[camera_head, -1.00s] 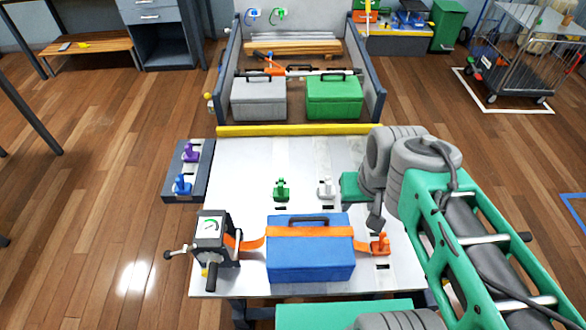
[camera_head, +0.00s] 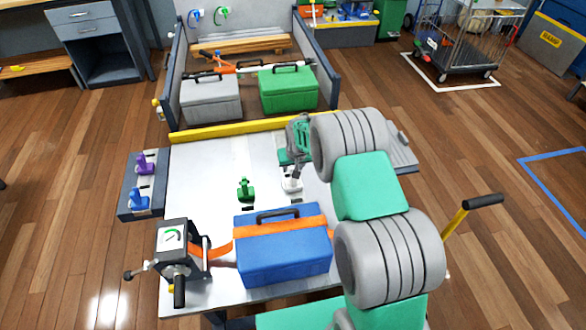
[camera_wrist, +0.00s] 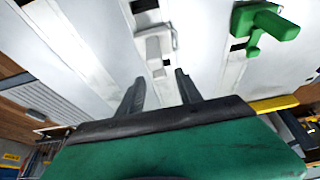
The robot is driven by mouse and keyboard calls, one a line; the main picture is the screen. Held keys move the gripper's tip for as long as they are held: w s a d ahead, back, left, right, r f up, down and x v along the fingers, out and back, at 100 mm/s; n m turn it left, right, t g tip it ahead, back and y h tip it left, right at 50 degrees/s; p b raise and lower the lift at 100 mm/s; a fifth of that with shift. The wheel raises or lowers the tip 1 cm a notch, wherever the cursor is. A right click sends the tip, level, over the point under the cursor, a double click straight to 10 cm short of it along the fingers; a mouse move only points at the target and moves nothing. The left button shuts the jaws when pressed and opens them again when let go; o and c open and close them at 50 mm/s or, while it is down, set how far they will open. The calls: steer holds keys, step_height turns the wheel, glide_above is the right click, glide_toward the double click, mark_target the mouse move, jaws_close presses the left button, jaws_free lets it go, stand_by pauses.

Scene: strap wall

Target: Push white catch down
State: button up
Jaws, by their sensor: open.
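The white catch (camera_head: 291,184) stands on the light grey table top, right of the green catch (camera_head: 246,188). In the wrist view the white catch (camera_wrist: 154,50) is upper centre, with a thin wire loop at its side. My gripper's two dark fingers (camera_wrist: 160,90) are apart, pointing toward the white catch with nothing between them. In the head view my gripper (camera_head: 294,168) is just above the white catch and partly covers it. Whether it touches the catch cannot be told. The green catch also shows in the wrist view (camera_wrist: 265,22).
A blue case (camera_head: 284,252) under an orange strap lies in front, beside a winch (camera_head: 180,252). Purple (camera_head: 145,164) and blue (camera_head: 138,199) catches sit on a side plate at left. A yellow bar (camera_head: 225,132) edges the back of the table. My arm hides the right side.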

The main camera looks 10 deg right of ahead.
steer(key=shift+x, duration=1)
steer(key=shift+r, duration=0.1)
jaws_close()
